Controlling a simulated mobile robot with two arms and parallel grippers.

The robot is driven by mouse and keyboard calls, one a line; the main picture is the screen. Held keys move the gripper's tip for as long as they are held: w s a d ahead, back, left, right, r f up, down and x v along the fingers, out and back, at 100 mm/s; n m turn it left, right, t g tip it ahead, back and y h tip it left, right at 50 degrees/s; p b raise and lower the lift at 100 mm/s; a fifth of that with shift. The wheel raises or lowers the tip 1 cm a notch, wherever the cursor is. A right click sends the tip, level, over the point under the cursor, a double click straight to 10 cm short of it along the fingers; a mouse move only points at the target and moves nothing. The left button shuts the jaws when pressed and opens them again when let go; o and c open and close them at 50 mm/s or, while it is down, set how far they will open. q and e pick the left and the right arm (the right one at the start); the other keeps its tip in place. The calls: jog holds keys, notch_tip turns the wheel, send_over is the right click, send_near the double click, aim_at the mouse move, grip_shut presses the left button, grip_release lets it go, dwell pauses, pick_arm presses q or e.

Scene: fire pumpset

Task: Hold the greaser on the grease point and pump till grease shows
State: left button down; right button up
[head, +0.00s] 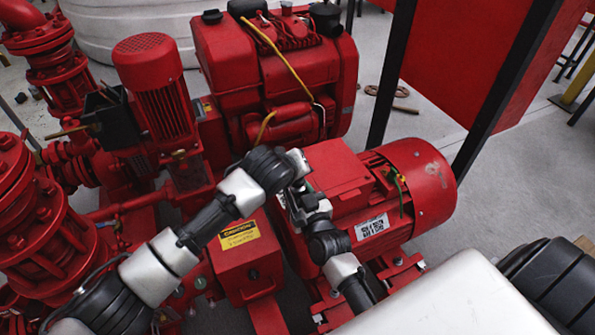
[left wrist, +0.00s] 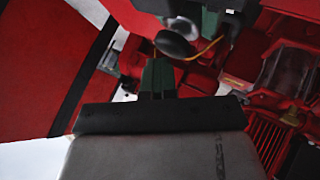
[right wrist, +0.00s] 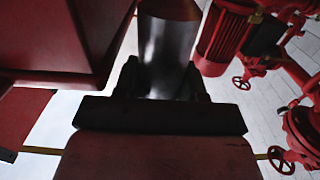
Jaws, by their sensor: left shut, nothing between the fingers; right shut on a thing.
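My right gripper (right wrist: 165,88) is shut on a dark grey cylinder (right wrist: 168,45), which looks like the greaser's barrel. In the head view this gripper (head: 302,205) is at the near left side of the red electric motor (head: 432,190), and the greaser is mostly hidden there. My left gripper (head: 294,165) is close beside it, just above. The left wrist view shows the left gripper (left wrist: 158,72) shut and empty. A dark rounded end (left wrist: 174,45) lies just past its fingertips; I cannot tell if they touch. The grease point and any grease cannot be made out.
A red engine (head: 275,75) with a yellow hose stands behind. A red box with a yellow caution label (head: 239,235) sits left of the grippers. Red pumps and pipes (head: 40,215) fill the left. A black-framed red panel (head: 480,50) stands back right; open floor lies right of the motor.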

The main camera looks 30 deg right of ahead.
pick_arm(q)
jog(key=shift+r, duration=1.7)
jog(key=shift+r, duration=2.5)
dwell(0.5)
notch_tip(320, 180, up, 4)
jog(key=shift+f, duration=0.1)
jog(key=shift+f, duration=0.1)
dwell(0.4)
jog(key=shift+f, duration=4.3)
